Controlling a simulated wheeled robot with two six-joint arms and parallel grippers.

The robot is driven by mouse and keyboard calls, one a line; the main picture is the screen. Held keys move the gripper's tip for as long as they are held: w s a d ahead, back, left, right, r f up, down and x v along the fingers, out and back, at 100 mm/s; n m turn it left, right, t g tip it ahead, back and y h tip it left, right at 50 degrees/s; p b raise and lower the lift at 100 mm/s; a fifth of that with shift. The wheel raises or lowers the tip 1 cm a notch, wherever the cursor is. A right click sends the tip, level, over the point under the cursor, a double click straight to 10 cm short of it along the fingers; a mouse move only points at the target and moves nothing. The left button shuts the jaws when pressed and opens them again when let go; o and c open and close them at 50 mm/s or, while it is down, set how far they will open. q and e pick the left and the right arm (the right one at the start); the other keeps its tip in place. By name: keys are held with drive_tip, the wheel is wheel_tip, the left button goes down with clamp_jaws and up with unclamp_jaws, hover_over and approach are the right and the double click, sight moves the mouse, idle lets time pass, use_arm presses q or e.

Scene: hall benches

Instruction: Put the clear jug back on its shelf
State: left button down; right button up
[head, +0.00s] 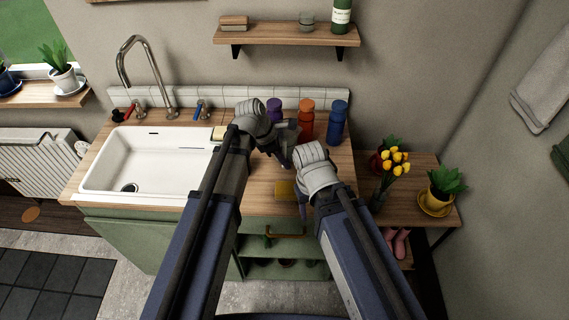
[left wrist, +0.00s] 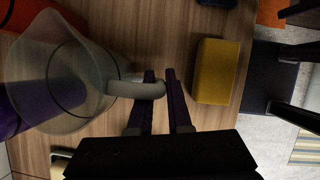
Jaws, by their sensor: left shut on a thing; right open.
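The clear jug (left wrist: 62,85) fills the left of the left wrist view, with its pale handle (left wrist: 135,90) pointing toward my fingers. My left gripper (left wrist: 162,92) is shut on that handle. In the head view my left gripper (head: 284,156) is over the counter right of the sink and mostly hides the jug. My right gripper (head: 303,201) is open, lower and to the right, near the counter's front edge; its fingers are mostly hidden. A wooden wall shelf (head: 270,38) is above the counter, holding a small glass, a green bottle and a wooden block.
Purple (head: 274,106), orange (head: 306,118) and blue (head: 338,118) bottles stand at the counter's back, close behind my left gripper. A yellow block (left wrist: 215,70) lies beside my left fingers. The white sink (head: 150,160) is left. Yellow flowers (head: 395,160) stand right. The shelf's left-middle has bare room.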

use_arm(q)
drive_tip(key=shift+f, duration=0.1)
drive_tip(key=c, duration=0.8)
unclamp_jaws()
drive_tip(key=shift+c, duration=0.2)
drive_tip(key=shift+p+v, duration=0.8)
drive_tip(key=shift+v, duration=0.1)
drive_tip(key=p+v, duration=0.9)
drive_tip(key=v, duration=0.1)
drive_tip(key=shift+r, duration=0.3)
